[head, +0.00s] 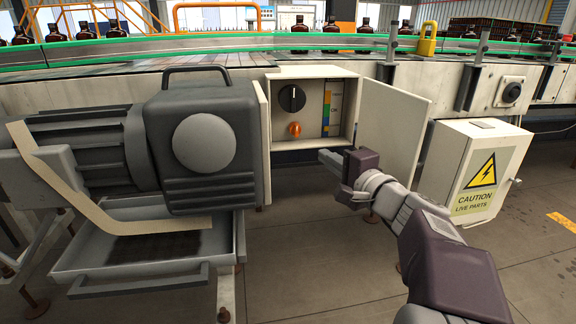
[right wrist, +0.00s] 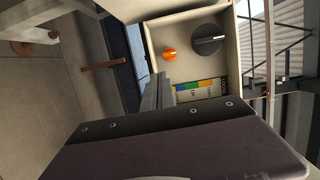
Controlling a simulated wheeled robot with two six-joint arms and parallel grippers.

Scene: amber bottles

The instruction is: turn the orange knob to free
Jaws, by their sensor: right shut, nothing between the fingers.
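The orange knob (head: 295,129) sits low in an open cream control box (head: 283,72), under a larger black dial (head: 292,98) with a white mark. A strip of coloured labels (head: 327,108) is to their right. In the right wrist view the orange knob (right wrist: 170,55) and the black dial (right wrist: 208,39) show clear of the gripper. My right gripper (head: 324,156) is shut and empty, below and to the right of the knob, apart from it. It also shows in the right wrist view (right wrist: 160,90). My left gripper is not in view.
The box's door (head: 393,130) stands open to the right, close to my right arm. A large grey motor (head: 205,140) stands left of the box. A caution cabinet (head: 475,170) stands at the right. Amber bottles (head: 300,40) line the conveyor behind.

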